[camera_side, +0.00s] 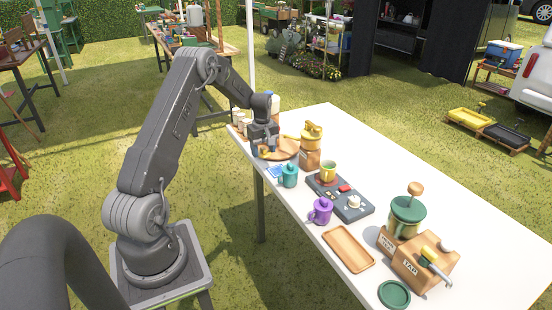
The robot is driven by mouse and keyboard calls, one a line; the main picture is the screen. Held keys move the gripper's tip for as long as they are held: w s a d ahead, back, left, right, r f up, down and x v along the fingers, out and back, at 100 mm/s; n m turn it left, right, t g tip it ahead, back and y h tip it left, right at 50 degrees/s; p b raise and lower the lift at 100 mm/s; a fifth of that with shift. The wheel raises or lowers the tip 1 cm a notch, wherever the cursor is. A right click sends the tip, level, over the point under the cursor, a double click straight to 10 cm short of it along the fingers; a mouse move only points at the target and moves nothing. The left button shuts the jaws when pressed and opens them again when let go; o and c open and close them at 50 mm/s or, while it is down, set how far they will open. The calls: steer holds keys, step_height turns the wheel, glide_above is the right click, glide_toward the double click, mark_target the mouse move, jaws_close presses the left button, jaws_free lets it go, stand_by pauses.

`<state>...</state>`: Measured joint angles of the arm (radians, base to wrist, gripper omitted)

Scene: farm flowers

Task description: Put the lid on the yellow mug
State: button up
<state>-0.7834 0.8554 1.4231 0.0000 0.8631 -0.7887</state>
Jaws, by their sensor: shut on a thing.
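The yellow mug (328,175) stands upright and open-topped on a dark control board at the middle of the white table. My gripper (264,151) is at the table's far left, over the near-left edge of a round wooden board (289,153). It is shut on a small yellow thing, which looks like the lid (265,153). The fingers hide part of it, and I cannot tell whether it touches the board. The mug is to the right of my gripper and nearer the camera.
A teal lidded mug (289,177) and a purple lidded mug (321,212) stand along the near edge. The control board (352,208) also bears a small white piece. A wooden tray (348,249) lies nearer.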

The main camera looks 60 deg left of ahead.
steer(key=s+a+r, duration=0.3)
steer(key=s+r, duration=0.1)
steer(key=s, duration=0.2)
step_height(320, 180, up, 10)
steer(key=w+d+n, duration=0.9)
steer(key=w+d, duration=1.1)
steer(key=w, duration=0.2)
steer(key=shift+s+a+f, duration=0.1)
steer(key=shift+f, duration=2.8)
steer(key=shift+s+f, duration=0.1)
steer(key=shift+f, duration=2.8)
steer(key=shift+f, duration=0.15)
